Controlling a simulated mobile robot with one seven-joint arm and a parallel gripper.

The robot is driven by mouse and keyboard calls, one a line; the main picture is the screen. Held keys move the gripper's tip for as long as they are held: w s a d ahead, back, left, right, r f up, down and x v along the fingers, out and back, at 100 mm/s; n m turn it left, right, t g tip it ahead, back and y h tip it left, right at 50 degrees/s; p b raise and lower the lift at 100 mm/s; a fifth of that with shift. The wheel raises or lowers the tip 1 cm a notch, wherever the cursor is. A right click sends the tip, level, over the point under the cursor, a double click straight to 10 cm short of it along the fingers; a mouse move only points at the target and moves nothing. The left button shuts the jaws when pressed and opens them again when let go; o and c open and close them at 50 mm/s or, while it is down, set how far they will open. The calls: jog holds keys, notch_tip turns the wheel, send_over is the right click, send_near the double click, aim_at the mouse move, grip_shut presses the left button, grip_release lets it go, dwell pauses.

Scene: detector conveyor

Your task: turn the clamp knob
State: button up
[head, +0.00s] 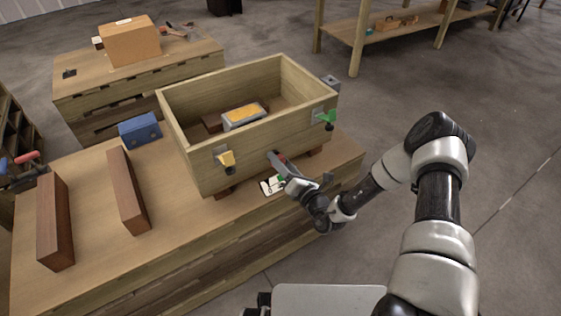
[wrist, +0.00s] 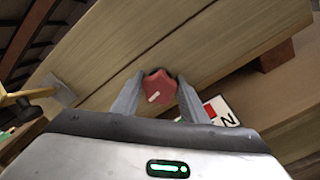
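The red clamp knob (wrist: 159,89) is a lobed knob with a white pointer mark, on the front wall of the wooden box (head: 215,168). In the wrist view it sits between the two grey fingers of my gripper (wrist: 160,80). The fingers are apart, one on each side of the knob. They are very close to its sides; I cannot tell whether they touch it. In the head view my gripper (head: 280,162) is at the box's front wall and mostly hides the knob. The white pointer mark slants towards the lower left in the wrist view.
A yellow clamp (head: 226,160) and a green clamp (head: 327,119) are on the box. A white card (head: 272,185) with markings lies below the gripper on the workbench (head: 90,255). Wooden bars (head: 128,190) and a blue block (head: 139,129) are at left.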

jog(key=c, duration=0.5)
jog(key=shift+c, duration=0.2)
jog(key=shift+m, duration=0.4)
jog(key=shift+d+m+p, duration=0.1)
jog(key=shift+m+p, duration=0.3)
jog(key=shift+m, duration=0.2)
jog(key=m+p, duration=0.1)
jog(key=m, duration=0.4)
jog(key=shift+f, duration=0.1)
jog(key=m, duration=0.2)
jog(key=m+p, duration=0.1)
jog(key=m, duration=0.1)
jog(key=shift+f+m, duration=0.2)
jog(key=shift+m, duration=0.2)
jog(key=m, duration=0.4)
jog(key=shift+f+m, duration=0.1)
jog(key=shift+m, duration=0.3)
